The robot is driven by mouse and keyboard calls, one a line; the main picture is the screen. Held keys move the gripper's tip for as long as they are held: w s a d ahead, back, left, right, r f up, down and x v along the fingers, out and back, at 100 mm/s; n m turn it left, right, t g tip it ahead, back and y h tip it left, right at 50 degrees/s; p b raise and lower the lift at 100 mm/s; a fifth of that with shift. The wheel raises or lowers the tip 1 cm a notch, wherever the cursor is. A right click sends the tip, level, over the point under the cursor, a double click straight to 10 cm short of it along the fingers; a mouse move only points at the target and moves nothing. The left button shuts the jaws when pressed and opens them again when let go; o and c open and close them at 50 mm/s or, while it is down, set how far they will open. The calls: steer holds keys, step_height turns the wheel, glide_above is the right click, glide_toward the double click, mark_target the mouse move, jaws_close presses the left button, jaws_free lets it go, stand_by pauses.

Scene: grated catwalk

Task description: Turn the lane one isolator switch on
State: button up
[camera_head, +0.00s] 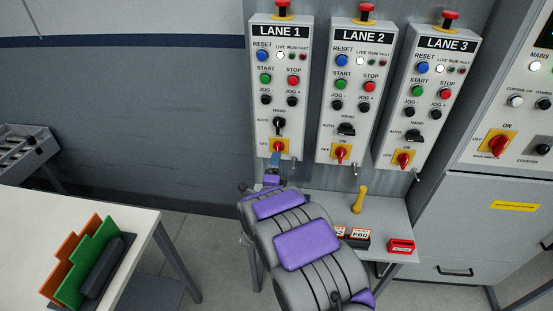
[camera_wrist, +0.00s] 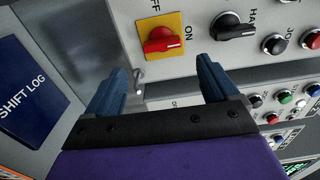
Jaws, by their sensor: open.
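The lane one isolator switch (camera_head: 279,146) is a red rotary handle on a yellow plate at the bottom of the LANE 1 panel (camera_head: 264,122). In the wrist view the red handle (camera_wrist: 164,40) lies roughly level, its white-marked end appearing to point to the ON label; OFF is at the plate's top. My gripper (camera_wrist: 160,84) is open, with two blue fingers apart and nothing between them. The handle shows ahead of the gap, apparently untouched. In the head view my gripper (camera_head: 274,160) is just below the switch, partly hidden by my arm.
LANE 2 (camera_head: 327,125) and LANE 3 (camera_head: 384,130) panels with similar switches stand to the right. The mains cabinet (camera_head: 491,225) is farther right. A small shelf (camera_head: 385,214) below holds a yellow-handled object (camera_head: 360,199). A white table (camera_head: 135,222) is at left.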

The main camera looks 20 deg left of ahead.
steer(key=v, duration=0.9)
steer(key=shift+s+d+p, duration=0.2)
steer(key=shift+s+p, duration=0.05)
steer(key=shift+p, duration=0.2)
steer(key=s+d+r+n+g, duration=0.2)
steer(key=d+r+n+g, duration=0.25)
steer(key=d, duration=0.25)
steer(key=s+d+r+n+g, duration=0.35)
steer(key=d+g, duration=0.25)
steer(key=d, duration=0.2)
steer(key=s+d+r+n+g+h, duration=0.1)
steer(key=s+d+r+n+g, duration=0.1)
steer(key=s+d, duration=0.6)
steer(key=s+d+r+n+g+h, duration=0.1)
steer(key=s+d+r+n+g, duration=0.1)
steer(key=s+d, duration=0.5)
steer(key=s+d+r+n+g+h, duration=0.2)
steer(key=s+d+g, duration=0.3)
steer(key=s, duration=1.2)
steer(key=d+n, duration=0.1)
steer(key=d, duration=0.2)
steer(key=shift+d, duration=0.3)
